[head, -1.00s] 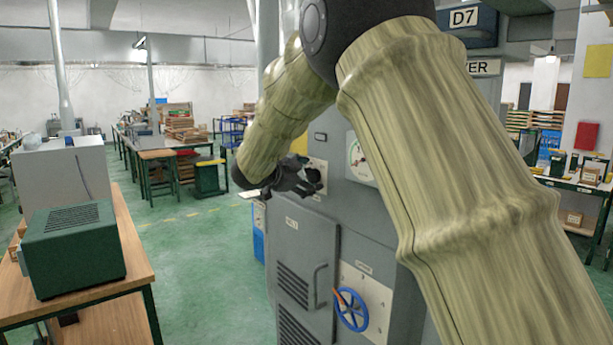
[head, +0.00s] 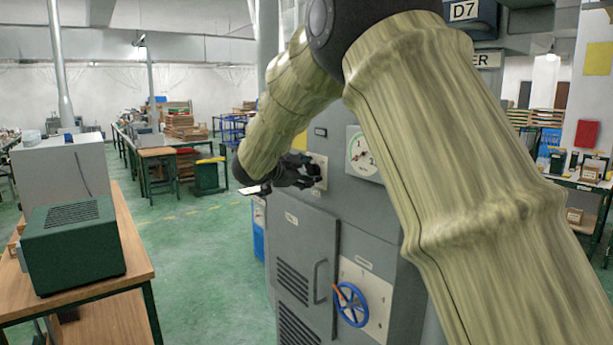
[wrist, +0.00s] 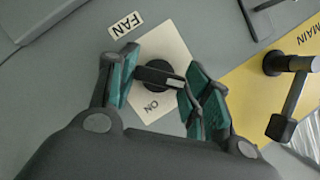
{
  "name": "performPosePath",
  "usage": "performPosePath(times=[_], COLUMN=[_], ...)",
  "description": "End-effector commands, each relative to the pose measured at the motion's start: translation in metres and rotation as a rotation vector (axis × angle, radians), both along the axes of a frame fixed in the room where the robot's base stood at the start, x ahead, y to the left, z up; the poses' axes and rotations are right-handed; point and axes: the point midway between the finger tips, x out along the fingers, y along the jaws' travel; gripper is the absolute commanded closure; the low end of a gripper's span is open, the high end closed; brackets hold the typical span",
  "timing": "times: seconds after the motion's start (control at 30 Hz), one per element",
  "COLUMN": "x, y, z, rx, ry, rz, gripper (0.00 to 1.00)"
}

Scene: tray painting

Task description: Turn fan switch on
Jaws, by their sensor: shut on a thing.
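The fan switch (wrist: 154,76) is a black rotary knob with a pale mark on its bar, on a cream plate (wrist: 178,46) in the wrist view. A FAN label (wrist: 125,25) sits at the plate's upper left and an ON mark (wrist: 151,105) lies just below the knob. The bar lies nearly crosswise, its pale mark towards the right finger. My gripper (wrist: 160,73) is shut on the knob, with teal-padded fingers at both ends of the bar. In the head view my gripper (head: 308,172) is at the grey cabinet's front, hiding the knob.
The MAIN lever (wrist: 290,95) on a yellow plate stands close to the right finger. The cabinet (head: 300,235) also carries a round gauge (head: 361,154), a door handle (head: 319,282) and a blue handwheel (head: 350,305). A bench with a green box (head: 72,245) stands left.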

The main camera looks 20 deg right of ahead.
Motion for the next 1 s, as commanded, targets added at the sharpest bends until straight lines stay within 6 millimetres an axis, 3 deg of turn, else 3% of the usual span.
performPosePath(times=[1.0], x=[-0.0014], y=[-0.0009], z=[-0.0122], rx=[0.223], ry=[-0.608], rz=[0.0], gripper=[0.75])
